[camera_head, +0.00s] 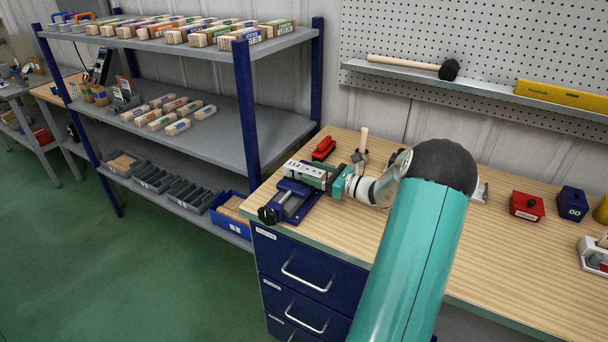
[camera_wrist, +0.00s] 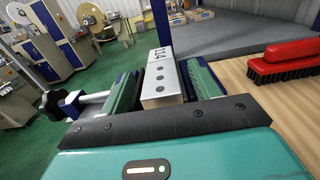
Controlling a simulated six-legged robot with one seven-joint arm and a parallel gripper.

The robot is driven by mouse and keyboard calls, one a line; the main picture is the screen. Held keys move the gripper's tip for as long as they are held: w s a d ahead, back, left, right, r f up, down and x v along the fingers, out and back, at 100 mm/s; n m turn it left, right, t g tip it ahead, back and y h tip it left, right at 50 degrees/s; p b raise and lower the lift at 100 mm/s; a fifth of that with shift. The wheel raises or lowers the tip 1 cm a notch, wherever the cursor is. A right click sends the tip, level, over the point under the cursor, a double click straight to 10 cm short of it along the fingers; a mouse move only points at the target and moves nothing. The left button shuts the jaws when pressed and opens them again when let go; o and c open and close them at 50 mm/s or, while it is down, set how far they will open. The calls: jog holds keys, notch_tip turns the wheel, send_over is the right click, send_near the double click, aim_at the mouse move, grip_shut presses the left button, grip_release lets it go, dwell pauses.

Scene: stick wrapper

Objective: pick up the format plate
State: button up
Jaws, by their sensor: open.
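The format plate (camera_head: 304,169) is a pale metal block with dark number marks that look like "114". It is at or just above the blue vise (camera_head: 290,201) on the left end of the workbench. In the wrist view the plate (camera_wrist: 162,80) shows several dark holes along its top. My gripper (camera_wrist: 164,74) is open, with one green finger on each side of the plate. A small gap seems to show on both sides; contact is not clear. In the head view my gripper (camera_head: 316,176) is partly hidden by the plate and vise.
A red brush (camera_wrist: 285,62) lies right of my gripper on the wooden workbench (camera_head: 500,250). A wooden-handled tool (camera_head: 364,142) stands behind. Grey shelving (camera_head: 210,110) stands left of the bench.

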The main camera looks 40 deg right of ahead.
jog(key=shift+x, duration=0.9)
jog(key=c, duration=1.3)
grip_shut()
jog(key=shift+r, duration=0.1)
jog(key=shift+r, duration=0.75)
jog(key=s+a+r, duration=0.8)
jog(key=a+r, duration=0.3)
jog(key=shift+a+r, duration=0.2)
jog(key=shift+a, duration=0.05)
